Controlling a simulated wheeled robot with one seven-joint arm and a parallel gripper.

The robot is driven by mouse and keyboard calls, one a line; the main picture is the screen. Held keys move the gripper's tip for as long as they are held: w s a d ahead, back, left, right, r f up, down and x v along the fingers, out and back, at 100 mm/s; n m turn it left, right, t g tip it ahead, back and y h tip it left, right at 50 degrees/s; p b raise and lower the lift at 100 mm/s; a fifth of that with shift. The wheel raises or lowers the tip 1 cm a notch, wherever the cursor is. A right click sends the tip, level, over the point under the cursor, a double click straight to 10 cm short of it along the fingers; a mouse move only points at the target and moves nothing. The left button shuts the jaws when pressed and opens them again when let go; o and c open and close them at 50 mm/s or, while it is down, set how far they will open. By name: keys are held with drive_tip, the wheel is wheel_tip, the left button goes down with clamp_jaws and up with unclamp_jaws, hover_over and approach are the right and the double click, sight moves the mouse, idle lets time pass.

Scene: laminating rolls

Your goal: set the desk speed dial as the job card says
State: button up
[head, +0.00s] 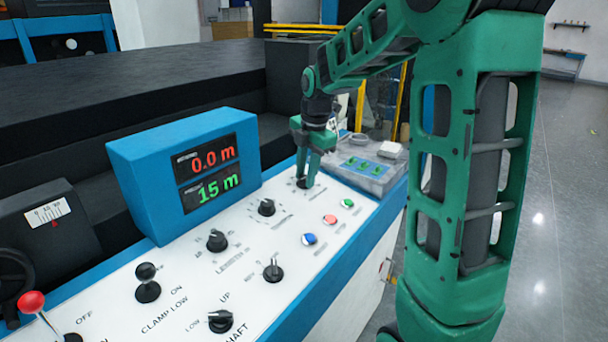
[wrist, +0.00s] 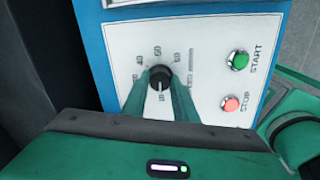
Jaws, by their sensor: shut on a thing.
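The speed dial (wrist: 160,77) is a black knob on the white desk panel (wrist: 205,40), with numbers such as 40, 50 and 60 around it. Its white pointer line points toward the bottom of the wrist picture, near a mark that looks like 10. My gripper (wrist: 162,90) is shut on this dial, one finger on each side. In the head view my gripper (head: 307,172) reaches down onto the dial at the far end of the panel, mostly covering it. I see no readable job card.
Green START (wrist: 238,60) and red STOP (wrist: 231,103) buttons sit beside the dial. A blue display box (head: 150,170) reads 0.0 m and 15 m. Other knobs, including the LENGTH dial (head: 217,240), and a grey box (head: 370,175) stand nearby. The floor at right is clear.

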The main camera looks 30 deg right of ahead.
drive_tip(key=m, duration=0.4)
drive_tip(key=shift+w+r+m, duration=0.1)
drive_tip(key=shift+w+m, duration=0.05)
drive_tip(key=shift+m, duration=0.25)
drive_tip(key=m, duration=1.3)
drive_tip(key=shift+w+m, duration=0.1)
drive_tip(key=shift+m, duration=0.2)
drive_tip(key=m, duration=0.8)
drive_tip(key=shift+y, duration=0.3)
drive_tip(key=m, duration=0.4)
drive_tip(key=shift+m, duration=2.2)
drive_tip(key=shift+r, duration=0.1)
